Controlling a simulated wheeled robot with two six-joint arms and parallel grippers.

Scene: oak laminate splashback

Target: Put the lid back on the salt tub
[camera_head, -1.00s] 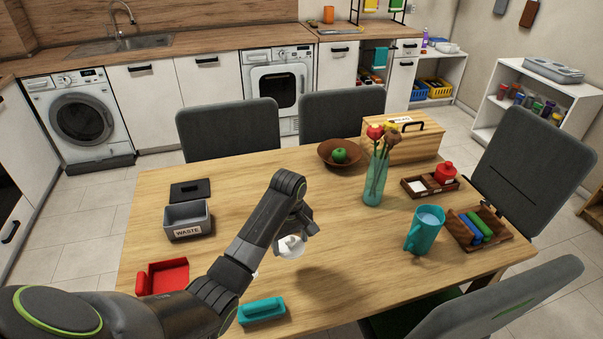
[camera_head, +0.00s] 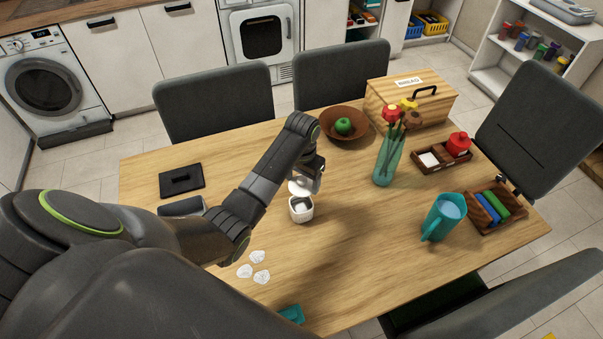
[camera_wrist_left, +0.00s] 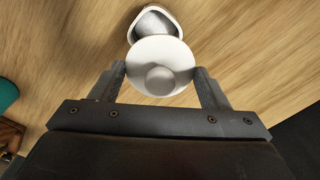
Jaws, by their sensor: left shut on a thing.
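The white salt tub (camera_head: 301,212) stands upright on the table in the head view, its open top partly visible. In the left wrist view the tub (camera_wrist_left: 152,22) shows just beyond the lid, with grey-white contents. My left gripper (camera_head: 306,184) is shut on the round white lid (camera_head: 298,188), which has a knob. In the left wrist view the lid (camera_wrist_left: 160,58) sits between the fingers of the gripper (camera_wrist_left: 160,76). The lid is above the tub and offset from its opening; whether they touch is unclear. My right gripper is not in view.
A teal vase with flowers (camera_head: 387,160), a teal jug (camera_head: 444,217) and a brown bowl (camera_head: 345,123) with a green apple stand right of and behind the tub. White pieces (camera_head: 261,276) lie in front. The table between tub and jug is clear.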

